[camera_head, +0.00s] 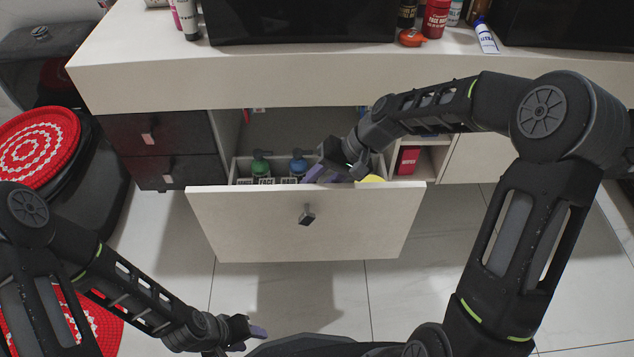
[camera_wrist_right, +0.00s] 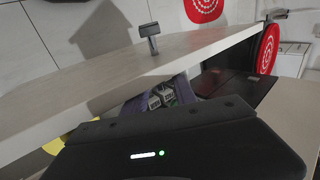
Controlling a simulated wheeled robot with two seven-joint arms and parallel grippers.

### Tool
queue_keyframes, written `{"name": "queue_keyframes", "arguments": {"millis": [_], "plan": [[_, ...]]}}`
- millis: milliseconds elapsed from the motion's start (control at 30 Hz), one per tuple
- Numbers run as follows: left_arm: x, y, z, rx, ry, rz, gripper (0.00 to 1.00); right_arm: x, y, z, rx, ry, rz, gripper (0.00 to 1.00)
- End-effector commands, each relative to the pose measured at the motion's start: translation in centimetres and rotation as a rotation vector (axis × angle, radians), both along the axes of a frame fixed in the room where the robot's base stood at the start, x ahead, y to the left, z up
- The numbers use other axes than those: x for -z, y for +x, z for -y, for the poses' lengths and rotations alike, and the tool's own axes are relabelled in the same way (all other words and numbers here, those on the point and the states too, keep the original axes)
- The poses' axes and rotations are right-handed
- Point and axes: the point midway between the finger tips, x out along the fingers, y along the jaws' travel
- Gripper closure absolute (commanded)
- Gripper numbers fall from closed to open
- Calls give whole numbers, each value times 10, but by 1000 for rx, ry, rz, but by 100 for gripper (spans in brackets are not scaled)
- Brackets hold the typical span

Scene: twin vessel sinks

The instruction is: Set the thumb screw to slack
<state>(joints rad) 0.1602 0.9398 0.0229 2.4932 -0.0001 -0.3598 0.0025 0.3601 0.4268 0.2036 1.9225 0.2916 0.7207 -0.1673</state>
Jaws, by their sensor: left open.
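I cannot make out a thumb screw in either view. My right gripper (camera_head: 338,172) reaches down into the open drawer (camera_head: 290,230), behind its front panel.
Bottles with green (camera_head: 261,163) and blue (camera_head: 298,164) tops stand in the drawer, left of my right gripper. A small orange-red item (camera_head: 412,38) sits on the countertop (camera_head: 290,75) beside a red bottle (camera_head: 436,18). The floor before the drawer is clear.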

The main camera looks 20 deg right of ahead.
Motion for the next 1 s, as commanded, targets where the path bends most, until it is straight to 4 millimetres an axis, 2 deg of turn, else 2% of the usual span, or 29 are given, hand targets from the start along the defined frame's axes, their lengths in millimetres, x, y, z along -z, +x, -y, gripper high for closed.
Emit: {"name": "queue_keyframes", "arguments": {"millis": [267,700,1000], "plan": [[-2,0,0,0,0,-1,53,-5,0,3,0,0,0,67],[-18,-4,4,9,-6,-6,53,-57,-9,38,1,0,2,67],[-19,-4,4,9,-6,-6,53,-63,-11,44,0,0,0,67]]}}
